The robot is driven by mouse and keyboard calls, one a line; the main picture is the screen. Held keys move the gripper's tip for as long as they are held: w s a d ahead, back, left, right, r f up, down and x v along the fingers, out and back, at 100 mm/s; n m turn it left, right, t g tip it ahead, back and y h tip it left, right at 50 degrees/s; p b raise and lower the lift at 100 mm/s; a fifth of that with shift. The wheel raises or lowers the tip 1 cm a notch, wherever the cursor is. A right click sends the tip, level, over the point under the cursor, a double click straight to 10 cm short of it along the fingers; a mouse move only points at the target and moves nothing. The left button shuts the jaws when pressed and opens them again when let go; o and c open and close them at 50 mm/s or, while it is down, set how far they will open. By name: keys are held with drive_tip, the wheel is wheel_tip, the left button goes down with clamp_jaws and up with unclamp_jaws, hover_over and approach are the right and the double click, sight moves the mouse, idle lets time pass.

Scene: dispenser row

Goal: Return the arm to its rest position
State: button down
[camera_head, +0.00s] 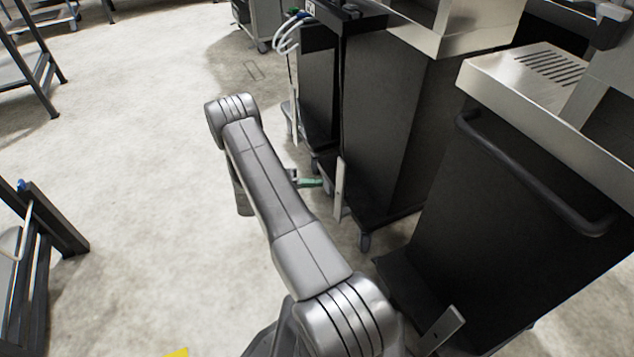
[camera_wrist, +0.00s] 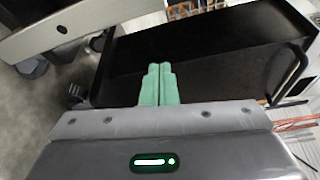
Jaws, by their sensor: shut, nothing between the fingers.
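My gripper (camera_wrist: 158,68) shows in the wrist view with its two green fingers side by side, touching and empty. In the head view, a small green part of my gripper (camera_head: 311,183) shows beside my grey arm, close to the dark cabinets. My arm reaches forward over the floor, bent at its far joint. The rest of my gripper is hidden behind the arm in the head view.
A dark cabinet (camera_head: 385,120) on casters stands right of my arm. A nearer dark unit with a bar handle (camera_head: 535,180) and steel top (camera_head: 540,85) stands further right. Dark metal frames (camera_head: 40,240) stand at the left. Pale open floor (camera_head: 130,190) lies left of my arm.

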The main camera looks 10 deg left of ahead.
sight(341, 172)
drive_tip(key=shift+d, duration=0.1)
drive_tip(key=w+d, duration=0.1)
drive_tip(key=d, duration=0.1)
drive_tip(key=w+d+b, duration=0.1)
drive_tip(key=w+d, duration=0.1)
drive_tip(key=d, duration=0.1)
drive_tip(key=w+d+b, duration=0.1)
drive_tip(key=d, duration=0.2)
drive_tip(key=shift+w+f, duration=0.1)
drive_tip(key=shift+w, duration=0.3)
drive_tip(key=shift+w+a, duration=0.3)
drive_tip(key=shift+w, duration=0.15)
drive_tip(key=shift+r, duration=0.25)
